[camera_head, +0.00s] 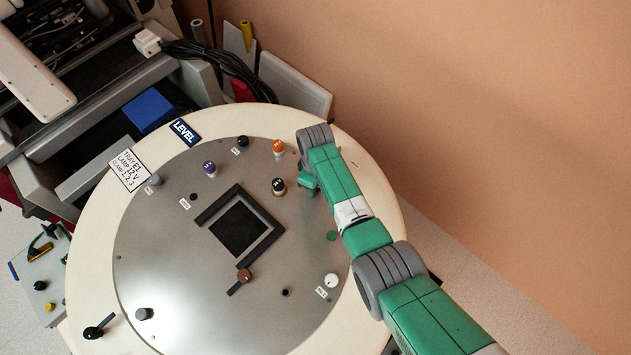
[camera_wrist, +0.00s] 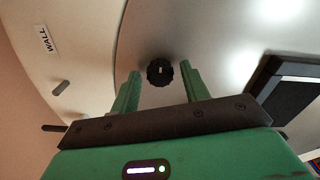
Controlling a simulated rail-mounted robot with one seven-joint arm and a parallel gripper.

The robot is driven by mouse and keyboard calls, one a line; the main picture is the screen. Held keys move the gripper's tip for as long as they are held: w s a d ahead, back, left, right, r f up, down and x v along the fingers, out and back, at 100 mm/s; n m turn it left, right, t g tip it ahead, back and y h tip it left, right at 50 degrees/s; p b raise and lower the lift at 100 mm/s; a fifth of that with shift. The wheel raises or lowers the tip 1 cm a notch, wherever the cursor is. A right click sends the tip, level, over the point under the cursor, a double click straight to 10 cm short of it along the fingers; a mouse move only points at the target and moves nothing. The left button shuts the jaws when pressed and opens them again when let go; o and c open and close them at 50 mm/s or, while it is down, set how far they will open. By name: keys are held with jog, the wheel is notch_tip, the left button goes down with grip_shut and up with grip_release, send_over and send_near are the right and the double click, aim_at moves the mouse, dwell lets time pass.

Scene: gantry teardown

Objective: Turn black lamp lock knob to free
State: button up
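In the wrist view a black ribbed knob (camera_wrist: 160,72) with a white mark stands on the silver plate. It lies between the lines of my gripper's (camera_wrist: 163,82) two green fingers, with a gap on each side. The fingers are apart and hold nothing. In the head view my gripper (camera_head: 308,182) is mostly hidden by my arm, over the right part of the round plate. A black knob (camera_head: 278,186) with a gold base stands just left of it. Another black knob (camera_head: 242,141) stands farther up. I cannot tell for sure which one the wrist view shows.
Orange (camera_head: 278,147), purple (camera_head: 209,168), brown (camera_head: 245,275) and white (camera_head: 331,281) knobs stand on the plate. A black square frame (camera_head: 277,236) lies mid-plate. A grey peg (camera_wrist: 61,87) and a WALL label (camera_wrist: 45,39) are on the cream ring. A card (camera_head: 128,163) reads LAMP 12 V.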

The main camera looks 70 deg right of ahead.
notch_tip(320, 180, up, 8)
jog(key=shift+f+p, duration=0.1)
jog(key=shift+p, duration=0.25)
dwell(0.7)
